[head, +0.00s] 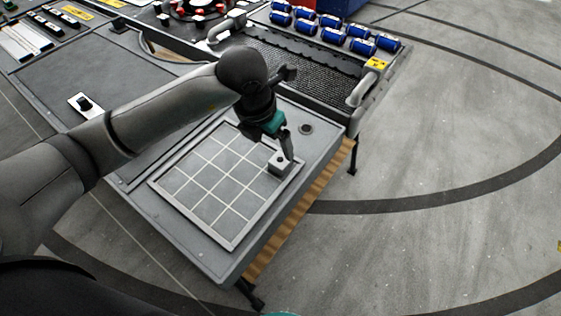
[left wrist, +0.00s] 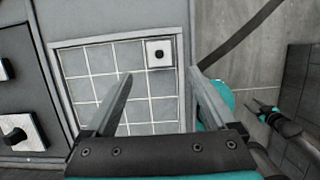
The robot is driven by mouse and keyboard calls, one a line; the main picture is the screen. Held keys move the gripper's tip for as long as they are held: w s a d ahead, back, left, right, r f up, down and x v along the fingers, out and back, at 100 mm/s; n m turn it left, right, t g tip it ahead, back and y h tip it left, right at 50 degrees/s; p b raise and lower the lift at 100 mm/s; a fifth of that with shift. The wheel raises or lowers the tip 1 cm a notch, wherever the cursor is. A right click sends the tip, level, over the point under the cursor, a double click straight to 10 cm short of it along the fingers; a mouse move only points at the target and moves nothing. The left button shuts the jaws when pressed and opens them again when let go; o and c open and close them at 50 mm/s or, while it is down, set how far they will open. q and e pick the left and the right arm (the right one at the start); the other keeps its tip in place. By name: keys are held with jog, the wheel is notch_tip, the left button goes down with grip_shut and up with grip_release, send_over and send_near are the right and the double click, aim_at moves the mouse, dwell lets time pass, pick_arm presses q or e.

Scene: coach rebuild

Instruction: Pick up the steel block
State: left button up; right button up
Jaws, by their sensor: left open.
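The steel block (head: 280,164), a small pale grey block with a dark round mark on top, sits in a corner cell of the gridded plate (head: 196,232) on the grey workbench. It also shows in the left wrist view (left wrist: 159,46), in the grid's top right cell. My left gripper (head: 288,150) is open, directly over or beside the block and partly in front of it. In the left wrist view its two fingers (left wrist: 160,72) are apart, with the block showing beyond the tips between them. Contact cannot be told. What looks like my right gripper (left wrist: 262,110) shows small at the right there.
A black mesh tray (head: 310,70) with metal handles lies behind the plate. A round dark hole (head: 306,129) is in the bench near the block. A small black knob (head: 84,103) sits at left. Open floor lies right.

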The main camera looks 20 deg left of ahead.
aim_at(280, 159)
pick_arm(q)
jog(key=x, duration=0.2)
jog(key=shift+w+f, duration=0.15)
jog(key=shift+f, duration=0.25)
jog(key=shift+w+d+f, duration=0.1)
jog(key=shift+f, duration=0.3)
jog(key=b+x, duration=0.1)
jog(key=x, duration=0.4)
jog(key=shift+w, duration=0.15)
jog(key=shift+r, duration=0.1)
pick_arm(e)
jog(key=shift+w+a+f, duration=0.1)
jog(key=shift+w+f, duration=0.4)
jog(key=shift+w, duration=0.4)
pick_arm(q)
grip_shut()
pick_arm(e)
jog(key=shift+s, duration=0.2)
pick_arm(q)
jog(key=shift+r, duration=0.1)
